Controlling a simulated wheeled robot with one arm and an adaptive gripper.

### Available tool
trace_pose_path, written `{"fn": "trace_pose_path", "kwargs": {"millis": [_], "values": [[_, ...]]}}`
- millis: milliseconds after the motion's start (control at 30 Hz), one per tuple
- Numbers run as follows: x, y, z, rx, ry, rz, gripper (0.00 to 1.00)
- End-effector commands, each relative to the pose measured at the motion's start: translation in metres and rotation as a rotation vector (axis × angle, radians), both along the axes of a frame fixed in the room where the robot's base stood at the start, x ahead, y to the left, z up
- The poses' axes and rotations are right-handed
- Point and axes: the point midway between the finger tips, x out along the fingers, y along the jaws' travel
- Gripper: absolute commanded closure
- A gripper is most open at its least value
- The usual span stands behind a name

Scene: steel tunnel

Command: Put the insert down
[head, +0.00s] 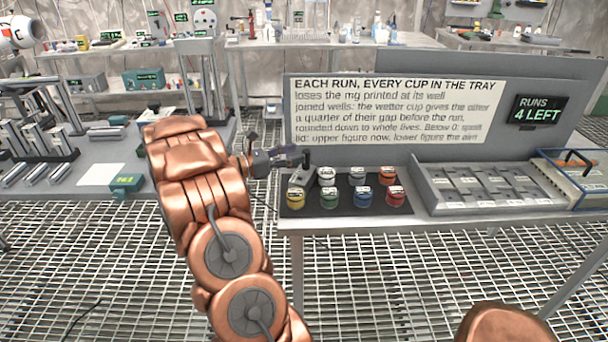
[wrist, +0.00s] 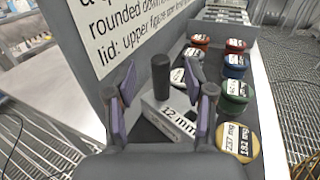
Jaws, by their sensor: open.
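The insert (wrist: 176,121) is a grey block marked "12 mm" with a dark upright knob. In the wrist view it sits low at the left end of a dark tray, by the cups. In the head view it shows as a small grey piece (head: 299,178) just below my gripper (head: 284,157). My gripper is open in the wrist view (wrist: 163,82), its purple-padded fingers apart on either side of the knob. No grip on the knob shows. Lidded cups stand beside it: yellow (head: 295,198), green (head: 329,198), blue (head: 364,198), red (head: 395,197), white (head: 327,176), grey-blue (head: 357,176) and orange (head: 387,176).
A sign panel (head: 390,112) stands upright close behind the tray. A "RUNS 4 LEFT" display (head: 540,112) is to its right. A grey slotted rack (head: 485,188) and a blue-framed box (head: 585,172) stand farther right. The bench's front edge lies just before the cups.

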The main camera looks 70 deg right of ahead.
Motion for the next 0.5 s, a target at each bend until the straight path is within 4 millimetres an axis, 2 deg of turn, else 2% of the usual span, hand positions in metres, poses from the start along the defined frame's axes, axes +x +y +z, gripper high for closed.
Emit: {"fn": "trace_pose_path", "kwargs": {"millis": [200,500], "values": [[-0.020,-0.024,-0.002,0.001,-0.001,-0.005,0.47],[-0.028,-0.031,-0.002,-0.001,0.001,-0.005,0.47]]}}
